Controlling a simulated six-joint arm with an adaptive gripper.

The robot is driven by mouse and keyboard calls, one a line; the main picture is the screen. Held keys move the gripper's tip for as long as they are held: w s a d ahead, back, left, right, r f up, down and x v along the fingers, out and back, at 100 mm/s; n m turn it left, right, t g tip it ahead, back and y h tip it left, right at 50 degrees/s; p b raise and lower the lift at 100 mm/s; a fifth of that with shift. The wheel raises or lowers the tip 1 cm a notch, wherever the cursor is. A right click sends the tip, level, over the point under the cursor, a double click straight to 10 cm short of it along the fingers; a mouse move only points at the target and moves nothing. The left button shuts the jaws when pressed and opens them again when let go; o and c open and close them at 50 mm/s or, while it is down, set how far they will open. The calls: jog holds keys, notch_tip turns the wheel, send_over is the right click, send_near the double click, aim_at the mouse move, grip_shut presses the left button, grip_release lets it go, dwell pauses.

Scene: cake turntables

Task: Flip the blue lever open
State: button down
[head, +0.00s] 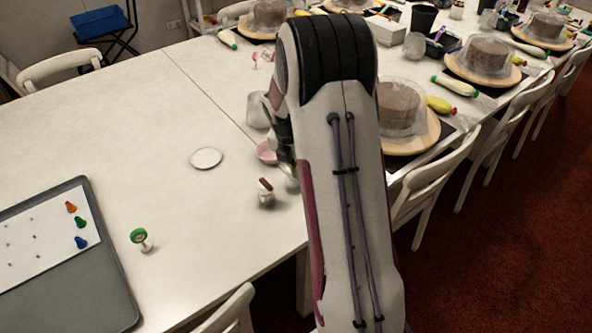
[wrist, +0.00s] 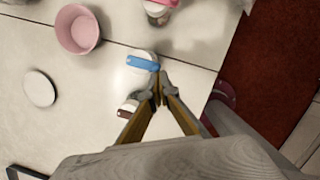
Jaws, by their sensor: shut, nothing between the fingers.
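The blue lever (wrist: 141,63) shows in the wrist view, lying across the top of a small white round fixture (wrist: 148,54) on the table. My gripper (wrist: 160,87) is shut and empty, its fingertips just below the lever's right end in the picture. I cannot tell whether they touch it. In the head view my arm hides the blue lever and most of my gripper. Part of a pale fixture shows at the arm's left edge, but I cannot tell which one it is.
A fixture with a brown lever (head: 265,190) stands close by. A pink bowl (wrist: 78,30), a white disc (head: 206,158) and a green-topped fixture (head: 141,239) are on the table. A grey tray (head: 108,290) lies at left. Cakes under covers line the far side. The left tabletop is mostly clear.

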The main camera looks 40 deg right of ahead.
jog(key=shift+d, duration=0.3)
jog(key=w+d, duration=0.2)
jog(key=d, duration=0.4)
jog(key=shift+n, duration=0.4)
dwell(0.6)
jog(key=shift+w+a, duration=0.15)
jog(key=shift+a, duration=0.15)
dwell(1.5)
jog(key=shift+w+a, duration=0.15)
jog(key=shift+a, duration=0.25)
dwell(0.4)
